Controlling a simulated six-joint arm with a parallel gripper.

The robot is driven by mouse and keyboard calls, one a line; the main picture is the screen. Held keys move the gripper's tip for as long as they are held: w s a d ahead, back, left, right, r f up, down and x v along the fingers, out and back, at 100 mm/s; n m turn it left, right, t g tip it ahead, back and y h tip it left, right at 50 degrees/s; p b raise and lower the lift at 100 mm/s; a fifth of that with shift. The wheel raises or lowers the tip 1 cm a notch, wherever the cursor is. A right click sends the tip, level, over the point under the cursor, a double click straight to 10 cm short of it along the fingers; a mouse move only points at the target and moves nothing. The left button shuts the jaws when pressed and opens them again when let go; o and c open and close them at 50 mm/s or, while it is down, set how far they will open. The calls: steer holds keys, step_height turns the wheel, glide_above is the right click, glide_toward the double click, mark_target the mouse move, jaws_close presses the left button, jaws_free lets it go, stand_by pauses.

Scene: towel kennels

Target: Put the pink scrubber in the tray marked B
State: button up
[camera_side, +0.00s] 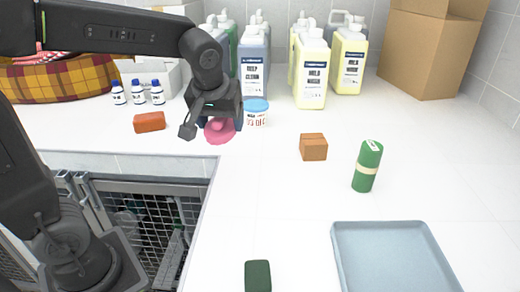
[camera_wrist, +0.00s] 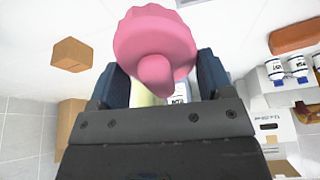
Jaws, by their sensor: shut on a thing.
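The pink scrubber (camera_side: 220,135) is round with a knob on top. In the wrist view the pink scrubber (camera_wrist: 155,38) shows large, with its knob between the two fingers. My gripper (camera_side: 212,121) is shut on the knob, and it also shows in the wrist view (camera_wrist: 157,80). The scrubber is at the back of the white counter; I cannot tell whether it touches the surface. A light blue-grey tray (camera_side: 342,262) lies at the front right, partly cut off by the picture edge, looking empty. No letter shows on it.
A green roll (camera_side: 367,166) and a brown block (camera_side: 313,147) stand between scrubber and tray. A dark green block (camera_side: 258,276) lies at the front. Bottles (camera_side: 312,72) line the back.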

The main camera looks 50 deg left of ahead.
steer(key=shift+a+r, duration=0.2)
steer(key=w+d+m+t+h, duration=0.1)
steer(key=w+d+m, duration=0.25)
steer(key=d, duration=0.35)
steer(key=w+d+m+h, duration=0.2)
steer(key=w+d+m, duration=0.15)
steer(key=d, duration=0.25)
steer(key=m+g+h, duration=0.1)
steer(key=m+h, duration=0.2)
steer(key=m, duration=0.7)
glide_above(401, 275)
steer(key=a, duration=0.1)
steer(key=f, duration=0.6)
steer(key=shift+s+a, duration=0.15)
steer(key=shift+s, duration=0.25)
steer(key=shift+f, duration=0.15)
steer(key=shift+s+d+f, duration=0.1)
steer(key=shift+d+f, duration=0.1)
steer(key=shift+f, duration=1.8)
steer(key=shift+f, duration=0.2)
